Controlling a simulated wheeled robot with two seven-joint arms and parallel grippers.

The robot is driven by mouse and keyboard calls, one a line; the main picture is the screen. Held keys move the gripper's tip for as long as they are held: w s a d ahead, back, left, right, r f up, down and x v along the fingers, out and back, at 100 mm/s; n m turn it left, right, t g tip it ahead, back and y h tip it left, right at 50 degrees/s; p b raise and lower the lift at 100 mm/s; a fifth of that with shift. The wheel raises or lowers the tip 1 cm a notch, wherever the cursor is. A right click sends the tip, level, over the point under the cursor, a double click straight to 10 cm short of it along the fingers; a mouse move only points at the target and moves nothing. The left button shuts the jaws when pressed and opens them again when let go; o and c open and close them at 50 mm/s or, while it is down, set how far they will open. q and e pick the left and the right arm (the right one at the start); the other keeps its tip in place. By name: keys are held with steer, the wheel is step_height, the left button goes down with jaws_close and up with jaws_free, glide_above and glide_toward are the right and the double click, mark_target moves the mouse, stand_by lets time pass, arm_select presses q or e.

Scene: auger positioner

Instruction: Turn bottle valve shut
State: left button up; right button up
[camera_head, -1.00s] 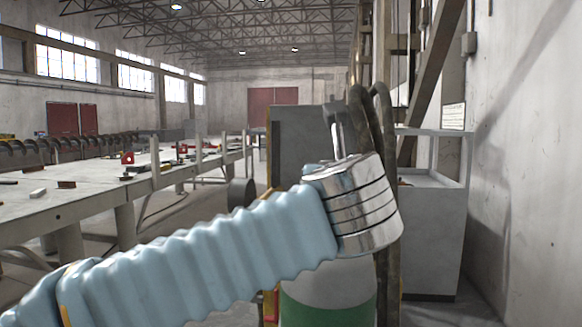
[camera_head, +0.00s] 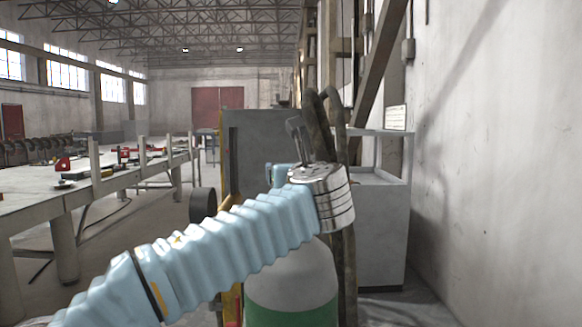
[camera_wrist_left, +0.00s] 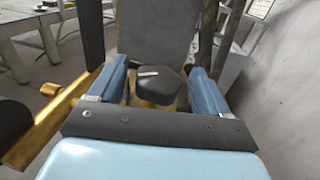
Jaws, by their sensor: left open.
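The gas bottle (camera_head: 290,285) stands upright in the head view, with a white shoulder and a green band. Its valve is hidden there behind my left wrist. In the left wrist view the valve's black knob (camera_wrist_left: 160,86), with a white mark on top, sits on a brass body (camera_wrist_left: 152,104). My left gripper (camera_wrist_left: 160,69) is open, with one blue finger on each side of the knob. Gaps seem to show between knob and fingers; contact cannot be judged for certain. My right gripper is in neither view.
A brass fitting (camera_wrist_left: 68,118) with a dark round part sticks out left of the valve. A grey cabinet (camera_head: 262,135) stands behind the bottle, and a grey box (camera_head: 382,230) to its right by the wall. A long worktable (camera_head: 30,205) runs along the left.

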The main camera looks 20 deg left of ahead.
arm_select(q)
steer(key=shift+w+a, duration=0.2)
steer(key=shift+w, duration=0.2)
steer(key=shift+c, duration=0.3)
steer(key=c, duration=0.9)
steer(key=shift+r, duration=0.1)
steer(key=shift+a, duration=0.1)
